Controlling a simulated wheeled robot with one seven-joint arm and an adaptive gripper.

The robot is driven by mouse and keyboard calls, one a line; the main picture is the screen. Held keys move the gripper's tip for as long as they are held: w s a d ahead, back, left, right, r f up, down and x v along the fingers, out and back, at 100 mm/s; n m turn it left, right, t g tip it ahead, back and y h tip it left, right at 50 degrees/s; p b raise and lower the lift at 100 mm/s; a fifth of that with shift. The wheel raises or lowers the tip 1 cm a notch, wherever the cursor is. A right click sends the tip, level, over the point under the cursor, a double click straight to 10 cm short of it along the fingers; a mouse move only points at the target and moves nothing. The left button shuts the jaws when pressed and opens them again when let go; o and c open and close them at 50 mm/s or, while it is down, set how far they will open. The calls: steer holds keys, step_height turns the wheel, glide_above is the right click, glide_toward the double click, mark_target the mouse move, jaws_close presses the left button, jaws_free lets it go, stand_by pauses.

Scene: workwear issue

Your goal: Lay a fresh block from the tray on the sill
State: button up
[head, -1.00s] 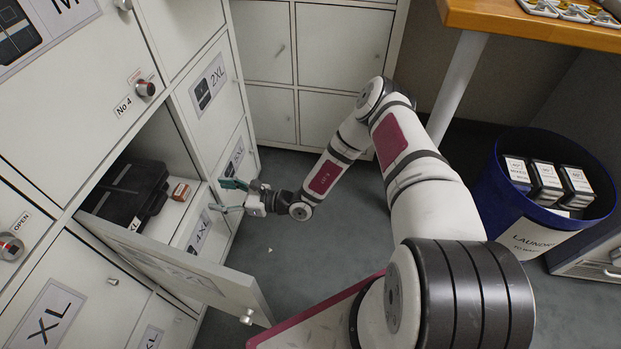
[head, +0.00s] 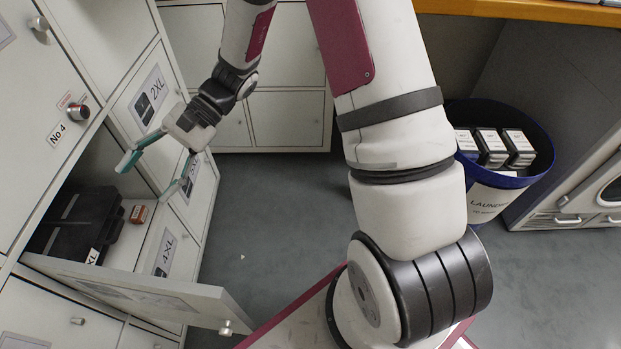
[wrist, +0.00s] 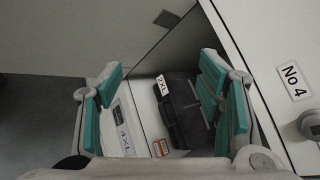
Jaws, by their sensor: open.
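My gripper (head: 148,176) is open and empty, with its teal fingers spread in front of the open locker, above its lowered door. In the wrist view, my gripper (wrist: 158,72) has its fingers apart on either side of the opening. A small orange-brown block (head: 138,213) sits on the pale sill (head: 146,241) inside the locker, beside the black folded garment. The block also shows in the wrist view (wrist: 160,148), between the fingers but apart from them. No tray of blocks can be made out in the current views.
The black garment (head: 78,222) fills the locker's left part. The open door (head: 150,292) juts out below. A blue laundry bin (head: 540,165) with several packs stands right, under a wooden counter (head: 520,10). Floor between is clear.

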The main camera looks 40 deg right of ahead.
steer(key=s+d+r+n+g+h, duration=0.1)
steer(key=s+d+r+n+h, duration=0.3)
steer(key=s+r, duration=0.5)
steer(key=s+d+r+n+t+h, duration=0.2)
steer(key=s+d+h, duration=0.2)
steer(key=s+d, duration=0.3)
steer(key=s+d+r+n+t+h, duration=0.1)
steer(key=s+d+h, duration=0.4)
steer(key=s, duration=0.9)
steer(key=shift+d+r+n+t, duration=0.4)
steer(key=shift+d+r, duration=0.45)
steer(key=shift+d, duration=0.05)
step_height(320, 180, up, 30)
steer(key=t+p, duration=0.4)
steer(key=p, duration=2.4)
steer(key=shift+d+f, duration=0.15)
steer(key=shift+d, duration=0.1)
steer(key=shift+c, duration=0.2)
